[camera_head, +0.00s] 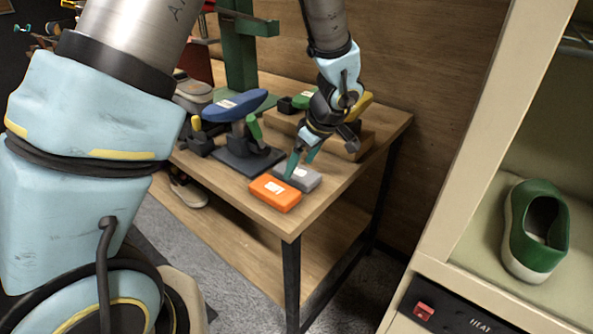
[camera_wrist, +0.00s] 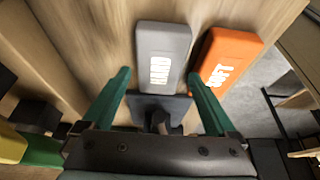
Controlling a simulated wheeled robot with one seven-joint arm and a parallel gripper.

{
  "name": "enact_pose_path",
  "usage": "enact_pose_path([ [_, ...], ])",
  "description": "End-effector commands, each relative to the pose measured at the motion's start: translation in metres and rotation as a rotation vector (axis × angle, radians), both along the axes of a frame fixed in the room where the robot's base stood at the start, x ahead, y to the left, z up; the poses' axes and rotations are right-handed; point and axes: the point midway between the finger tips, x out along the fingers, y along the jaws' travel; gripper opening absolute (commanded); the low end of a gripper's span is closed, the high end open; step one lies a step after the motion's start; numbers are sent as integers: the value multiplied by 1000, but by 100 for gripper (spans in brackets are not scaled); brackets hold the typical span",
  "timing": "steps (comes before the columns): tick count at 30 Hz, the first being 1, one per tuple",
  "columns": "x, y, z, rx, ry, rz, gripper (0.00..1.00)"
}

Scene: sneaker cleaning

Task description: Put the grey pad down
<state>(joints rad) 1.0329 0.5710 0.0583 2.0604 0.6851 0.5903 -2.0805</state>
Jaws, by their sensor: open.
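The grey pad (camera_head: 303,178) lies flat on the wooden table, right beside the orange pad (camera_head: 275,193). My gripper (camera_head: 301,166) is just above the grey pad, its green fingers spread. In the wrist view the grey pad (camera_wrist: 163,55) lies ahead of and between the open fingers of my gripper (camera_wrist: 160,82), with a pale printed label facing up. I see no finger pressing on it. The orange pad (camera_wrist: 226,60) is just to its right there, beyond the right finger. Part of the grey pad is hidden behind the fingers in the head view.
A blue shoe form on a stand (camera_head: 236,105) and a green post (camera_head: 239,50) stand further back on the table (camera_head: 322,205). A green shoe (camera_head: 535,230) sits in the cream cabinet at right. The table's front corner is close to the orange pad.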

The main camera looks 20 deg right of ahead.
Motion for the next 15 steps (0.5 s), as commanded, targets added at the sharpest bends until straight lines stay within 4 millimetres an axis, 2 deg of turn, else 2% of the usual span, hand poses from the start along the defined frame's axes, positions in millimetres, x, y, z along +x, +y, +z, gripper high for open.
enact_pose_path([
  [6,7,4,-19,1,1,-1,92],
  [13,7,4,-20,-1,0,0,92],
  [15,7,4,-20,-1,0,0,85],
])
